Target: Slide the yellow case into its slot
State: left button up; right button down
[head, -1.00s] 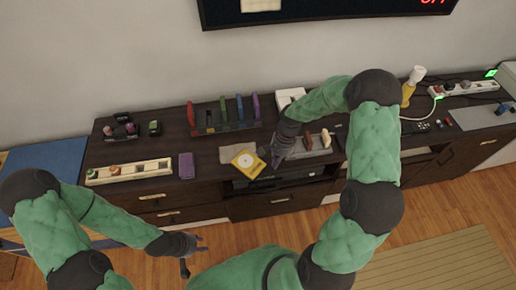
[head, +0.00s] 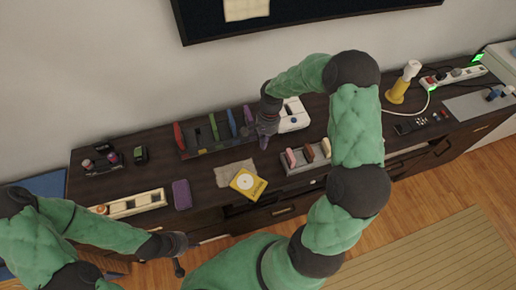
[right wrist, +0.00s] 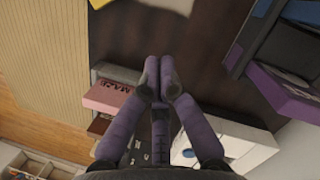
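The yellow case (head: 248,185) lies flat near the cabinet's front edge, partly on a tan cloth or mat (head: 229,171); only a corner of it (right wrist: 100,3) shows in the right wrist view. The dark rack (head: 200,148) behind it holds upright red (head: 179,136), green (head: 213,127), blue (head: 231,122) and purple (head: 248,115) cases, with a wider gap between red and green. My right gripper (head: 264,142) is beside the rack's purple end, apart from the yellow case. Its fingertips (right wrist: 159,62) are together and empty. My left gripper (head: 186,254) is open and empty in front of the cabinet.
A white console (head: 293,115) stands right of my right gripper. A grey holder with pink (head: 290,158) and brown cases is in front of it. A purple box (head: 181,194) and cream tray (head: 135,204) lie at left. A yellow bottle (head: 397,92) is at right.

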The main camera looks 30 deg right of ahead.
aim_at(252, 178)
jog(key=b+x, duration=0.2)
jog(key=x, duration=0.7)
jog(key=shift+s+f, duration=0.2)
jog(key=shift+f, duration=0.05)
jog(key=a, duration=0.1)
jog(key=s+a, duration=0.1)
jog(key=shift+s+a+r+b, duration=0.3)
jog(key=shift+a+b, duration=0.1)
jog(key=shift+s+a, duration=0.2)
jog(key=shift+a, duration=0.05)
jog(key=s+a, duration=0.2)
jog(key=a, duration=0.1)
jog(key=shift+s+a, duration=0.15)
jog(key=shift+a, duration=0.15)
jog(key=shift+d, duration=0.15)
